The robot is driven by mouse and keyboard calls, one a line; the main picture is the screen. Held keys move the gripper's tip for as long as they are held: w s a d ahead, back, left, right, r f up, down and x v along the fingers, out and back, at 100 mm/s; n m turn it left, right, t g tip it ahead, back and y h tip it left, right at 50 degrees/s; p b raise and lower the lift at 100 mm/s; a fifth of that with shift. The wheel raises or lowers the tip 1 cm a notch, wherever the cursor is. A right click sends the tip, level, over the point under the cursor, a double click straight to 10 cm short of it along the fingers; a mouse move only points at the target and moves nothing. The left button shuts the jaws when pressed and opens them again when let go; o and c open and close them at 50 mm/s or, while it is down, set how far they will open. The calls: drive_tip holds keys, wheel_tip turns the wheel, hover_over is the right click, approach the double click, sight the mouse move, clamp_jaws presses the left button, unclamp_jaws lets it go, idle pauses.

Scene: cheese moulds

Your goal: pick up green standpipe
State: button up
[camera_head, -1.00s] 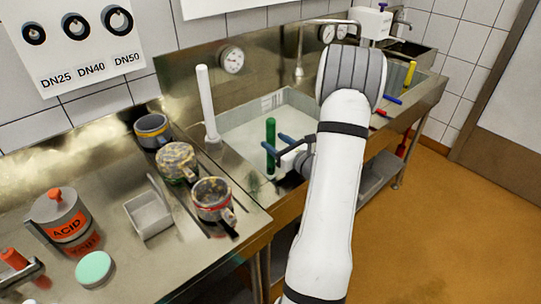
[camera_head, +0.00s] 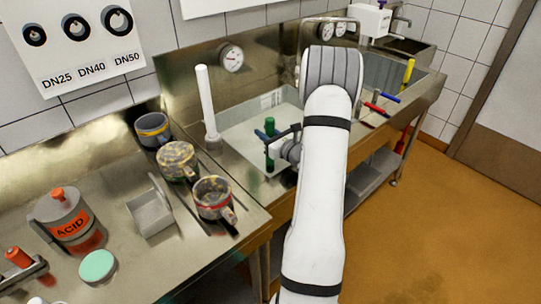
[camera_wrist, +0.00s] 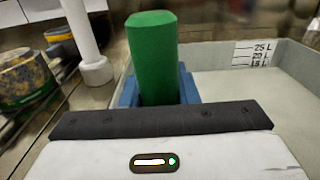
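The green standpipe (camera_head: 270,127) stands upright in the sink basin (camera_head: 232,133), close to its near left part. It also shows in the wrist view (camera_wrist: 153,50), rising between the two blue fingers of my gripper (camera_head: 268,138). One finger is on each side of the pipe, close to its surface. The frames do not show clearly whether both fingers press on it. The pipe's lower part is hidden behind my gripper in the wrist view.
A white pipe (camera_head: 206,105) stands on the ledge left of the basin. Several pots, one of them grey-blue (camera_head: 152,129), sit on the left counter with a metal tray (camera_head: 150,213).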

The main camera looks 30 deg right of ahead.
clamp_jaws()
